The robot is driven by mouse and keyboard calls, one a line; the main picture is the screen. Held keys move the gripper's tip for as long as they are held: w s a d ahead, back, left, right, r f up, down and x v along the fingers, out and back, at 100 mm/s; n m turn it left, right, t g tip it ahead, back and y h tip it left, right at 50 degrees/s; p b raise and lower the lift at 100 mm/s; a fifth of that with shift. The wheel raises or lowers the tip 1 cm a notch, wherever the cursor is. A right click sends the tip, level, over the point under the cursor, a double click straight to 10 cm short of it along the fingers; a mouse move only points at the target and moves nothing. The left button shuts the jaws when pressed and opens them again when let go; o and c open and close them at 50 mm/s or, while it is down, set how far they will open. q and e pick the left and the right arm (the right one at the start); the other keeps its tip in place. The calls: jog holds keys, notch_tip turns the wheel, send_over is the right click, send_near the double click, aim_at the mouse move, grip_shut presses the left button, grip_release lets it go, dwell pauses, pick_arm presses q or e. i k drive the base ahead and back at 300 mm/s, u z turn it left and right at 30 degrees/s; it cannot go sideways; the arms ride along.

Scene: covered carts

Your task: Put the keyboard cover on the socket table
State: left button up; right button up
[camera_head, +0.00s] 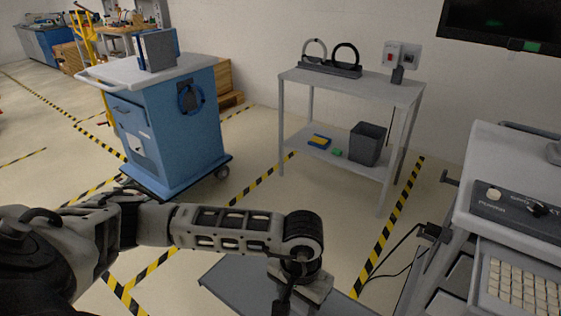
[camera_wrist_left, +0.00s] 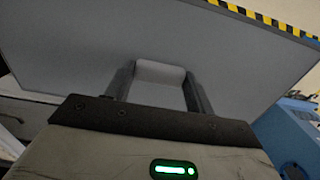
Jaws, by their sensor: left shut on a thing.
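The keyboard cover (camera_head: 228,281) is a flat grey panel, held low in front of me in the head view, partly cut off by the bottom edge. In the left wrist view the cover (camera_wrist_left: 60,45) fills the upper part. My left gripper (camera_head: 284,303) is shut on its pale round handle (camera_wrist_left: 160,73), with one finger on each side (camera_wrist_left: 158,92). The socket table (camera_head: 345,85) stands ahead against the wall, beyond the cover and apart from it. My right gripper is not in view.
A blue cart (camera_head: 170,130) is left; a console with an exposed keyboard (camera_head: 520,290) is right. Floor between is clear.

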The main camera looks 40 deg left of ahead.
aim_at(349, 85)
jog(key=u, duration=1)
jog(key=i, duration=1.85)
jog(key=u, duration=0.2)
